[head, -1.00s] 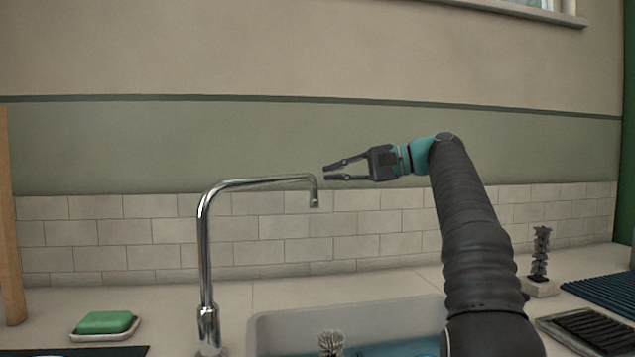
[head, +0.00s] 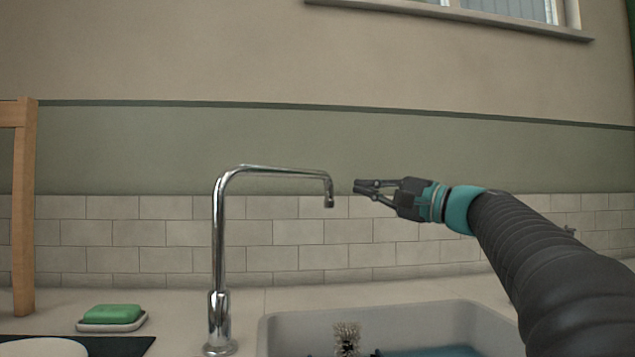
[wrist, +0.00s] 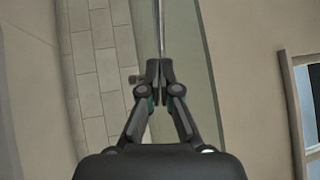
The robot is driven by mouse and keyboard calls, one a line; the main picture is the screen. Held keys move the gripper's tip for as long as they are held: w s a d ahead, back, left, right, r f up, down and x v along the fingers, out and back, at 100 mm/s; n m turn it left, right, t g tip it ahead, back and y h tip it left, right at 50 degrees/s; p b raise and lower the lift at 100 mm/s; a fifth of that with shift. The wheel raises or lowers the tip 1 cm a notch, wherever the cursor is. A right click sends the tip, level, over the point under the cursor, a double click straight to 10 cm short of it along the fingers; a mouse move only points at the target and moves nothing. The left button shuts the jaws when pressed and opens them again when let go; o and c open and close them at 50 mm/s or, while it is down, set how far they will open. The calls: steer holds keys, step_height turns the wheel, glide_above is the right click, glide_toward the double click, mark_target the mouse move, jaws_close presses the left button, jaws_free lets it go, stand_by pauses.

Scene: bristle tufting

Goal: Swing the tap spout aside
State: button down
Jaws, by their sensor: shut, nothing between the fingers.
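My gripper (head: 358,187) is just right of the tip in the head view, pointing left, with a small gap in the picture. Its fingers are shut and empty. In the wrist view the closed fingertips (wrist: 159,68) line up with the thin spout (wrist: 160,25) beyond them. I cannot tell the exact depth between the fingertips and the spout.
The sink (head: 290,327) lies below, with a brush (head: 347,338) and something blue (head: 430,351) in it. A green soap bar (head: 112,313) rests on a dish at left, near a wooden post (head: 25,210). The tiled wall (head: 275,232) is behind the tap.

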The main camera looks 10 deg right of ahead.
mark_target(300, 174)
steer(key=p+x, duration=0.2)
steer(key=x, duration=1.2)
steer(key=shift+r, duration=0.1)
steer(key=shift+a, duration=0.1)
